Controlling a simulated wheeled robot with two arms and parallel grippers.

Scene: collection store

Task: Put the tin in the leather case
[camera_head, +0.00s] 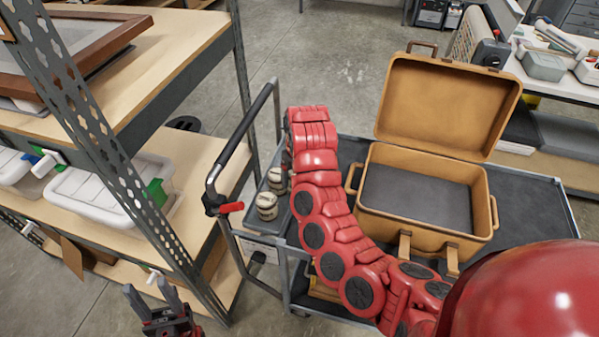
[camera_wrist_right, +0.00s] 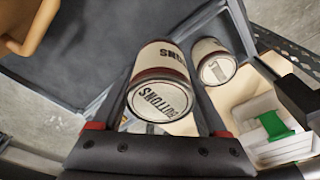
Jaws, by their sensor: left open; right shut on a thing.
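The leather case (camera_head: 483,205) stands open on the cart, its lid (camera_head: 445,100) raised at the back and its dark-lined inside empty. Cream tins with dark bands, one at the front (camera_head: 266,206) and one behind (camera_head: 276,180), show at the cart's left end, beside my right arm. In the head view my arm hides the right gripper. My left gripper (camera_head: 160,308) is open and empty, low at the left, away from the cart.
The cart (camera_head: 535,200) has a dark top and a tall handle (camera_head: 240,140) at its left end. A metal-framed shelf (camera_head: 150,75) with a lidded box (camera_head: 100,197) stands to the left. A cluttered workbench (camera_head: 570,85) is at the back right. Floor behind the cart is clear.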

